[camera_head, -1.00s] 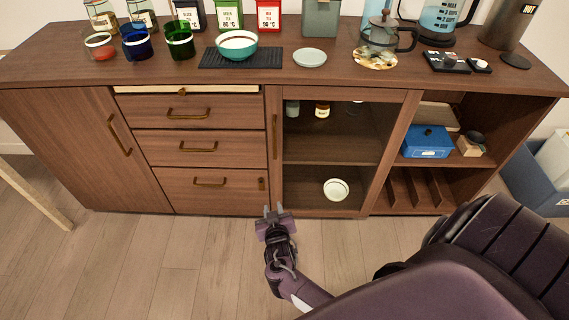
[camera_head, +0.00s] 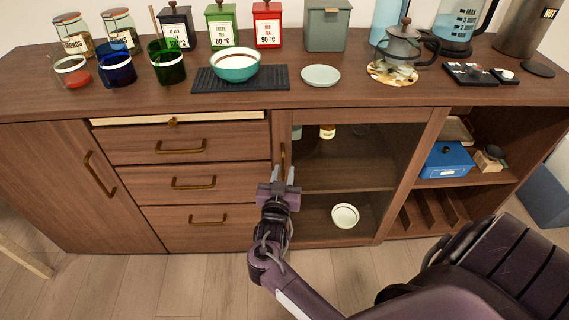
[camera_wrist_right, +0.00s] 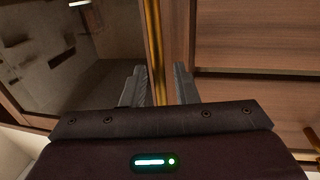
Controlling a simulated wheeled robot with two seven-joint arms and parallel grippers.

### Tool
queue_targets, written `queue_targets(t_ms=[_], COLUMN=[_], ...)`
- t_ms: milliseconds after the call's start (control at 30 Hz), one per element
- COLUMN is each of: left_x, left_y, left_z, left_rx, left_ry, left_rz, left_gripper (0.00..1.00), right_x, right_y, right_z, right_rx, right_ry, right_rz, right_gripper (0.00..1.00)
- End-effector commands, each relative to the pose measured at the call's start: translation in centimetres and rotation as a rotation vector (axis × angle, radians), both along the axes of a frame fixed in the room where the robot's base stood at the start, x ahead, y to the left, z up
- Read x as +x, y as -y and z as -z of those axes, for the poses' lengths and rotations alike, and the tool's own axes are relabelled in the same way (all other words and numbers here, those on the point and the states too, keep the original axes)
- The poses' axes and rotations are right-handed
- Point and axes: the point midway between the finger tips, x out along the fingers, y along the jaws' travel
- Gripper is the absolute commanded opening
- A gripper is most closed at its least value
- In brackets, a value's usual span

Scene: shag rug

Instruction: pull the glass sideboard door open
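The glass sideboard door (camera_head: 398,150) has a wooden frame and looks shut. Its upright brass handle (camera_head: 282,156) is on the left side of the frame. My right gripper (camera_head: 284,176) is at the handle's lower part, fingers pointing at the door. In the right wrist view, the two fingers (camera_wrist_right: 159,88) are apart, with the brass handle (camera_wrist_right: 153,40) running between them. I see no finger pressed against the handle. The handle's lower end is hidden by the gripper. My left gripper is not in view.
Left of the door are drawers with brass pulls (camera_head: 193,183). Right of it are open shelves with a blue box (camera_head: 446,160). A white bowl (camera_head: 344,215) stands behind the glass. Jars, cups and a teapot (camera_head: 402,47) crowd the top. The floor (camera_head: 190,285) in front is clear.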

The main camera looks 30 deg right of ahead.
Motion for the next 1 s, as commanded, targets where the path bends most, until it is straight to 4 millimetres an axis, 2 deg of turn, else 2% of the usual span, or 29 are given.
queue_targets(t_ms=[267,500,933,1000], left_x=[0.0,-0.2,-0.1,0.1], left_y=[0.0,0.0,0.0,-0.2], left_z=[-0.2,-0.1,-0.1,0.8], left_rx=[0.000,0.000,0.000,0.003], left_ry=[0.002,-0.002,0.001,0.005], left_rz=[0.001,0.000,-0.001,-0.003], left_gripper=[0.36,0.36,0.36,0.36], right_x=[-0.1,-0.1,-0.2,-0.4], right_y=[0.0,0.0,-0.2,-0.4], right_z=[0.0,0.0,0.0,0.0], right_rx=[0.001,0.001,0.001,0.001], right_ry=[-0.001,-0.001,-0.002,-0.004], right_rz=[0.000,0.000,-0.009,-0.020], right_gripper=[0.27,0.00,0.00,0.00])
